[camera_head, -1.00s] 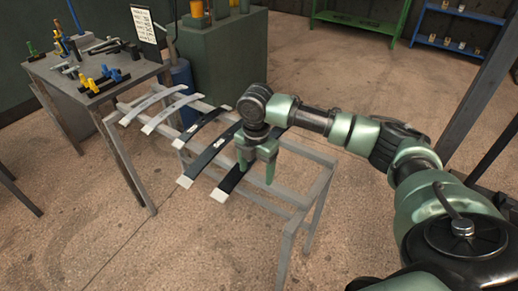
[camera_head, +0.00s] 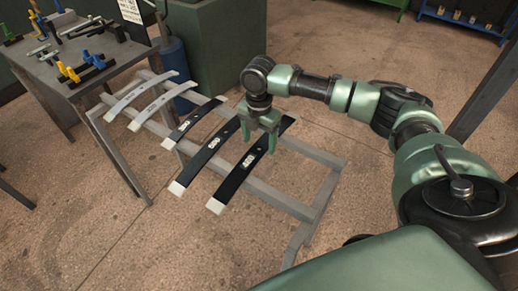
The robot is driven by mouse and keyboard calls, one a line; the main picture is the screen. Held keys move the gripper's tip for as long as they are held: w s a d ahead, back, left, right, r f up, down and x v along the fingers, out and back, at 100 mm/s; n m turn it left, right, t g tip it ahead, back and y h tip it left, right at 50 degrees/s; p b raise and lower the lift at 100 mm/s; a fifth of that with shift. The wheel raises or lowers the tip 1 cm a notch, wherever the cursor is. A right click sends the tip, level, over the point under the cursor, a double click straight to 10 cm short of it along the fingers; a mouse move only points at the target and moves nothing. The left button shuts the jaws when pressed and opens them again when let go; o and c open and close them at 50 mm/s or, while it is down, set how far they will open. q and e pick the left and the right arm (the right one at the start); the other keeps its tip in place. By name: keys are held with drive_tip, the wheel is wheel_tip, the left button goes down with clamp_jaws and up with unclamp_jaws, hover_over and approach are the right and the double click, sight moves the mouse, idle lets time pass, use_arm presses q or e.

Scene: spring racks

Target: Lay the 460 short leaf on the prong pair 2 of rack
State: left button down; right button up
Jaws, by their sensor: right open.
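The rack (camera_head: 268,198) is a low grey frame with leaves lying across its rails. Two are light grey, the outer one (camera_head: 139,91) and its neighbour (camera_head: 163,103). Three are black with white ends: a shorter-looking one (camera_head: 196,120), a middle one (camera_head: 205,159) and a right one (camera_head: 236,181). Their white labels are too small to read surely, so I cannot tell which is the 460 short leaf. Prong pairs are not clear. My right gripper (camera_head: 259,143) is open, pointing down over the far half of the right black leaf, one finger towards each side. Contact cannot be told.
A grey workbench (camera_head: 60,72) with clamps and tools stands at the left. A blue cylinder (camera_head: 172,55) and green cabinet (camera_head: 215,40) are behind the rack. The rack's right end is bare, and open floor lies in front.

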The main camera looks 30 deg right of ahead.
sight(259, 147)
wheel_tip(259, 147, down, 4)
drive_tip(key=shift+w+f, duration=0.1)
drive_tip(key=shift+f, duration=0.05)
clamp_jaws()
use_arm(q)
drive_tip(key=shift+w+d+r, duration=0.2)
drive_tip(key=shift+w+r, duration=0.15)
drive_tip(key=shift+w, duration=0.1)
use_arm(e)
drive_tip(key=shift+w, duration=0.1)
drive_tip(key=shift+r, duration=0.25)
drive_tip(key=shift+r, duration=0.3)
use_arm(q)
drive_tip(key=shift+a+f, duration=0.1)
drive_tip(key=shift+f, duration=0.2)
use_arm(e)
wheel_tip(259, 147, up, 19)
drive_tip(key=shift+r, duration=0.1)
